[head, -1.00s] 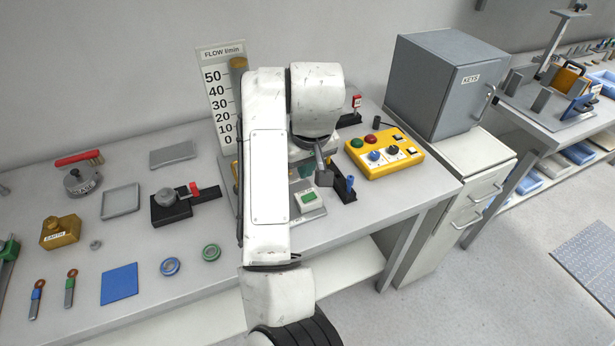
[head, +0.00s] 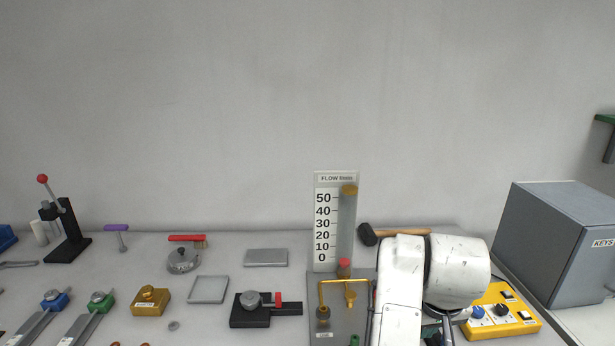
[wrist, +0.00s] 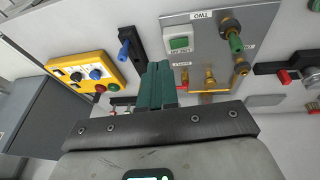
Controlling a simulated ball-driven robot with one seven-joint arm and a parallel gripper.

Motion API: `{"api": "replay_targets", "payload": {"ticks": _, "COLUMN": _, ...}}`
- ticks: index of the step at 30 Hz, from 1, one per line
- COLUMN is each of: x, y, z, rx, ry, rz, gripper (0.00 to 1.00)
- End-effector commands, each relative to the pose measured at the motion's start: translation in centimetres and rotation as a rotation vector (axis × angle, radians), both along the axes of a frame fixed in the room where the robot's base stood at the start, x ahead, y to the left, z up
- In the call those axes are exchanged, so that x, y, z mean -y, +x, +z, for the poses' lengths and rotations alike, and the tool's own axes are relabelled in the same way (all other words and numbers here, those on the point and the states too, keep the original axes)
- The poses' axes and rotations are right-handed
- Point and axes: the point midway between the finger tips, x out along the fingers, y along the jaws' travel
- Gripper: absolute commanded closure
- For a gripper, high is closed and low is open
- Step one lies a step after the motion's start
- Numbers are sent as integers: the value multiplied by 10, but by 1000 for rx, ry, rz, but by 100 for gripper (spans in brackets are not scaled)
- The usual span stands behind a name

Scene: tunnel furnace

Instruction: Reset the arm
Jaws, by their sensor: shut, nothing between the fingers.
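My gripper (wrist: 157,85) shows in the wrist view with its two green fingers pressed together and nothing between them. It hangs above the bench, between the yellow control box (wrist: 85,72) and the grey flow panel (wrist: 208,50). In the head view my white arm stands at the lower right, in front of the right part of the flow panel. It hides part of the yellow control box (head: 501,316), and the gripper's fingers are not clear there.
A flow gauge (head: 335,220) stands upright behind the panel, with a hammer (head: 400,232) to its right. A grey key cabinet (head: 550,245) is at the right. A black clamp (head: 250,312) and a grey tray (head: 208,290) lie left of the panel. The wall above is clear.

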Motion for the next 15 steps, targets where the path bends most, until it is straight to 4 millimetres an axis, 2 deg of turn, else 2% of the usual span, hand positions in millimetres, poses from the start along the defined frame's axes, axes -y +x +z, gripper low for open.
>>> {"api": "replay_targets", "payload": {"ticks": 1, "x": 19, "y": -12, "z": -15, "rx": -4, "ry": -32, "rz": -17, "gripper": 100}}
{"api": "replay_targets", "payload": {"ticks": 6, "x": 62, "y": -53, "z": -57, "rx": -5, "ry": -101, "rz": -40, "gripper": 100}}
{"api": "replay_targets", "payload": {"ticks": 11, "x": 87, "y": -101, "z": -97, "rx": -27, "ry": -128, "rz": -39, "gripper": 100}}
{"api": "replay_targets", "payload": {"ticks": 15, "x": 96, "y": -152, "z": -132, "rx": -61, "ry": -120, "rz": -31, "gripper": 100}}
